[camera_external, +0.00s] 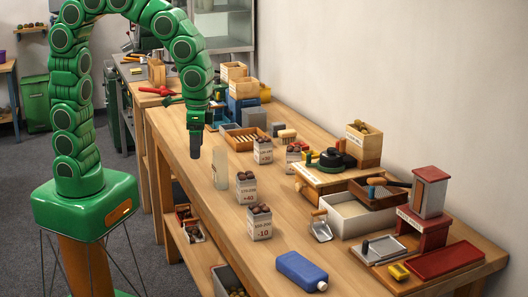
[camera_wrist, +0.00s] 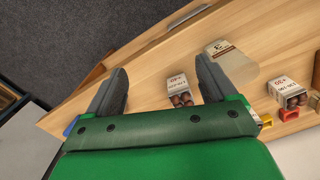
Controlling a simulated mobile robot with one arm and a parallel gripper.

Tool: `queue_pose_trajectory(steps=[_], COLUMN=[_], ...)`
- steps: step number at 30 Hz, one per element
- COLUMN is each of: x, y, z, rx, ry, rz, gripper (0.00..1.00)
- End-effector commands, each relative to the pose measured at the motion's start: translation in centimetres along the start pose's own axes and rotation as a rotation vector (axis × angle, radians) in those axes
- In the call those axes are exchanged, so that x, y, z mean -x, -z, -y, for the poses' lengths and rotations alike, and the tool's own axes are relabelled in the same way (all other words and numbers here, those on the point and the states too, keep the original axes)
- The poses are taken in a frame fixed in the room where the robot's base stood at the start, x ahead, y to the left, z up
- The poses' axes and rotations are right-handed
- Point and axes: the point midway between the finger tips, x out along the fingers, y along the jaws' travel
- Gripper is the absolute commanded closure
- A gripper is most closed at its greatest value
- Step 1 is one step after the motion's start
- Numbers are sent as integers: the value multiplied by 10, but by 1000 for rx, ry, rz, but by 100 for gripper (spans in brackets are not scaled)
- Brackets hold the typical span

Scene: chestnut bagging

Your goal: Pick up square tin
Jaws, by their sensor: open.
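My gripper (camera_external: 195,150) hangs pointing down over the near left part of the bench, above its top. In the wrist view its two dark fingers (camera_wrist: 160,88) are wide apart with nothing held. No thing is clearly marked as the square tin. A small grey square-sided box (camera_external: 277,129) stands on the bench to the right of my gripper and may be it. A larger grey box (camera_external: 254,117) stands just behind. A pale upright block or bag (camera_external: 220,168) stands close to my gripper.
Several white cartons of chestnuts stand along the bench, including a front one (camera_external: 259,222). A wooden bin (camera_external: 364,145), a white tray (camera_external: 350,215) and a red stand (camera_external: 423,228) crowd the right. A blue can (camera_external: 301,271) lies near the front edge. Bare wood lies left of the cartons.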

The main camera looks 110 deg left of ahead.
Motion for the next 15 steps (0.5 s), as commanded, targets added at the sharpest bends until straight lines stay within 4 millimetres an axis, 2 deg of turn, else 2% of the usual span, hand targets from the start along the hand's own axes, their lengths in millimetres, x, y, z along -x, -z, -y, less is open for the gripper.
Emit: queue_pose_trajectory(steps=[1,9,15], x=[-6,-31,-52], y=[13,78,117], z=[2,13,24], rx=[21,130,199], ry=[0,-10,-14], rz=[1,-28,-40], gripper=[15,15,15])
